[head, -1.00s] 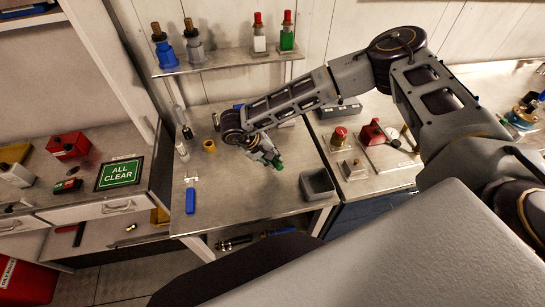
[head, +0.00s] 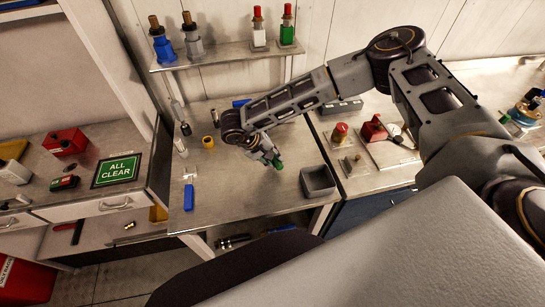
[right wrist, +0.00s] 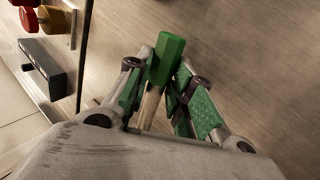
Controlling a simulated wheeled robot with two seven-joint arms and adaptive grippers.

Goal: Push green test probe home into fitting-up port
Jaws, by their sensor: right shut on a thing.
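The green test probe (right wrist: 167,60) is held in my right gripper (right wrist: 158,95). In the right wrist view its green block-shaped head stands up between the two fingers, and a pale tan shaft runs down below it. In the head view the right gripper (head: 268,157) is over the middle bench (head: 240,205), with the green head (head: 278,164) at its tip. Whether the probe touches anything is hidden. I cannot make out the fitting-up port in either view. My left gripper is not in view.
A grey open bin (head: 318,181) stands on the bench right of the gripper. A shelf (head: 225,60) with several bottle-like fittings hangs behind. The bench front has free room.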

